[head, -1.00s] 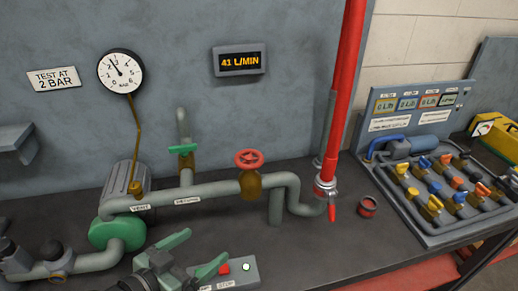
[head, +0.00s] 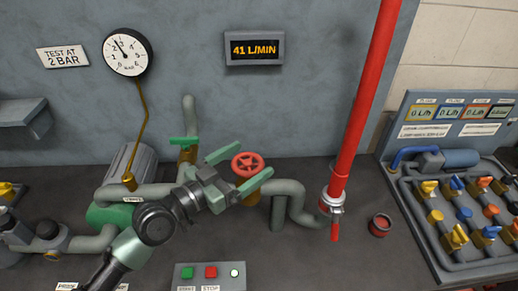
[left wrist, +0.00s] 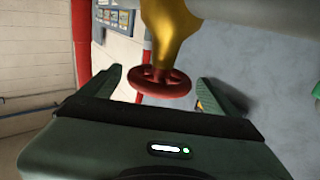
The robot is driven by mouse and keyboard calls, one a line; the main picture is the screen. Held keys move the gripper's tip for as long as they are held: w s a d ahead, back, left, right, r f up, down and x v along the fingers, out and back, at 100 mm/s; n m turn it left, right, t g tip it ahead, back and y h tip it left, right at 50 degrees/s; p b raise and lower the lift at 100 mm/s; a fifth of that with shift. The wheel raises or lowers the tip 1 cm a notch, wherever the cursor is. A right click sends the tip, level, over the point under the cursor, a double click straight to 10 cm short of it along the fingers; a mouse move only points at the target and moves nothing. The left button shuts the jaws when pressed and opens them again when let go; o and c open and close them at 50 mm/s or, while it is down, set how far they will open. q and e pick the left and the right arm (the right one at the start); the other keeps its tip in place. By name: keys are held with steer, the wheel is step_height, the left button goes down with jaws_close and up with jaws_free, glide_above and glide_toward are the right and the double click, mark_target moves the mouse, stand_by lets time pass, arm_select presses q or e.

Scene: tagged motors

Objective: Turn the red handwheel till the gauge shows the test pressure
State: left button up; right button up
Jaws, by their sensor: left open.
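The red handwheel (head: 247,165) sits on a brass valve in the grey pipe line. My left gripper (head: 256,158) is open with its green fingers on either side of the handwheel. In the left wrist view the handwheel (left wrist: 163,85) shows between the spread fingers, with gaps at both sides. The round white gauge (head: 127,52) hangs on the wall, its needle pointing up and left; the exact reading is too small to tell. A sign (head: 62,55) beside it says "TEST AT 2 BAR". My right gripper is not in view.
A green valve handle (head: 178,141) is left of the handwheel. A tall red pipe (head: 362,105) stands to its right, near a small red tin (head: 380,225). A button box (head: 210,277) lies in front. A display (head: 254,49) reads 41 L/MIN. A valve panel (head: 440,265) fills the right.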

mark_target(257, 154)
arm_select(q)
steer(key=x, duration=0.3)
steer(key=shift+d, duration=0.1)
steer(key=shift+w+d+p, duration=0.2)
steer(key=shift+d+p, duration=0.15)
steer(key=c, duration=1.4)
steer(key=shift+o, duration=0.2)
steer(key=n+t+y+p, duration=0.1)
steer(key=p, duration=0.2)
steer(key=shift+w+a+r+p, duration=0.1)
steer(key=shift+a+r+p, duration=0.05)
steer(key=shift+r+p, duration=0.15)
steer(key=shift+f+t+p, duration=0.1)
steer(key=shift+t+p, duration=0.2)
steer(key=shift+p, duration=0.05)
steer(key=shift+w+a+f+n+y, duration=0.1)
steer(key=shift+f+n+y, duration=0.1)
steer(key=shift+n+y, duration=0.15)
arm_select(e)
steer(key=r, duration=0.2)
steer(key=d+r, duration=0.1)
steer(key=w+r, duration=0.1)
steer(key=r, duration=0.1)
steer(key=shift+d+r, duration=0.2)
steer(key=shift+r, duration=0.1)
